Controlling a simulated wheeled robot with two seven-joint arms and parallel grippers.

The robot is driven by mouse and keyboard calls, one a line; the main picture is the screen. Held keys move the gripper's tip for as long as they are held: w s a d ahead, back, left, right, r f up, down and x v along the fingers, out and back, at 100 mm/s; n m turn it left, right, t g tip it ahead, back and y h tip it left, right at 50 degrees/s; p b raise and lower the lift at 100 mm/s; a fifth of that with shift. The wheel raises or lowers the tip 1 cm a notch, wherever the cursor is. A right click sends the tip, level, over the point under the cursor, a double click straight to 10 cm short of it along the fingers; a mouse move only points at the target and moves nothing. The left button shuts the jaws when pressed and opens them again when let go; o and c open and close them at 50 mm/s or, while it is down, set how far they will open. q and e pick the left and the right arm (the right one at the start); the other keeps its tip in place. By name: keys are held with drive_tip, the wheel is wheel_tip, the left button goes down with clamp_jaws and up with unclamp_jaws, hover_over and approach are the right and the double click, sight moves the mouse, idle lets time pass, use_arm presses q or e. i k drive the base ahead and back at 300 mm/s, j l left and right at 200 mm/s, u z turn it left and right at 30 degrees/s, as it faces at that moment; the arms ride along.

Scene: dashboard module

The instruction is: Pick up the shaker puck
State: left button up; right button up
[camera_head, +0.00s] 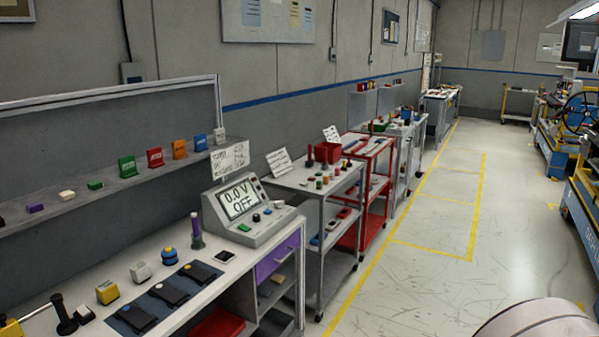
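Neither of my grippers shows in this view. A pale rounded shape at the bottom right corner looks like part of my own arm.
The meter box (246,210) reads "0.0 V OFF". Carts (313,186) stand beyond. The floor (440,285) at right is clear.

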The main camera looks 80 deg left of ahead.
sight(171, 258)
drive_tip(key=u, duration=4.15)
